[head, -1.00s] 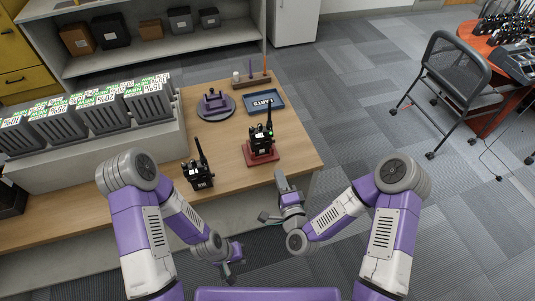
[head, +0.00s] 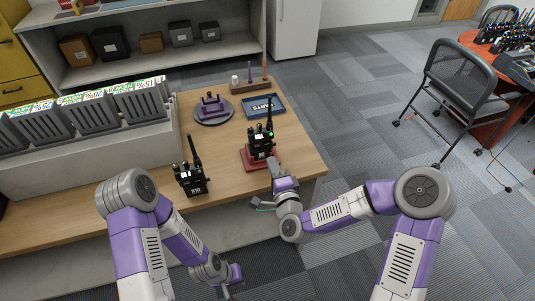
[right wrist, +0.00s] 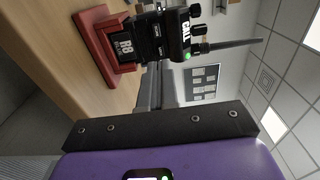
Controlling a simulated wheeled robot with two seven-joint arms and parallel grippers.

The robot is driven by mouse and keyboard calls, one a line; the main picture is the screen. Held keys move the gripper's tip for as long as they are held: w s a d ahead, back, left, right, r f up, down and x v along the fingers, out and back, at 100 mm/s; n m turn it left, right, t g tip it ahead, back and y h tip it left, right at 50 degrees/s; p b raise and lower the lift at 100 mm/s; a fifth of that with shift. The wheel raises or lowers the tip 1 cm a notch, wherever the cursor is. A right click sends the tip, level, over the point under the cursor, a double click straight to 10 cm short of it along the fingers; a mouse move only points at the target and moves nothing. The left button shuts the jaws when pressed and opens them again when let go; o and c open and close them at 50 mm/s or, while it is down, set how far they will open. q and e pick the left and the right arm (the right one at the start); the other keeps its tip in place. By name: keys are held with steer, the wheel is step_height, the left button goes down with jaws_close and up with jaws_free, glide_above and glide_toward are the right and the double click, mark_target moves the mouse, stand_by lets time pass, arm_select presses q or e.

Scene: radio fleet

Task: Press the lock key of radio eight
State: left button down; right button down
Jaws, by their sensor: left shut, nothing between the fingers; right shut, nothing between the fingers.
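Radio eight (head: 261,142), black with an upright antenna and a small green light, stands in a red stand (head: 250,160) near the table's right edge. The right wrist view shows it sideways, with an "R8" label (right wrist: 126,46) and a "CALL" marking on its top. The lock key cannot be made out. My right gripper (head: 275,165) is shut and empty, at the stand's front right, below the radio's body; contact cannot be told. Its grey fingers (right wrist: 153,88) point toward the radio in the right wrist view. My left gripper (head: 238,274) is shut and empty, low in front of the table.
Another black radio (head: 190,180), its label seemingly R10, stands left of the red stand. Behind are a round purple stand (head: 213,110), a blue tray (head: 264,112) and a wooden holder (head: 250,87). A bin row (head: 90,115) fills the left.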

mark_target(265, 144)
steer(key=b+x, duration=0.1)
steer(key=x, duration=0.5)
arm_select(q)
steer(key=shift+f, duration=0.5)
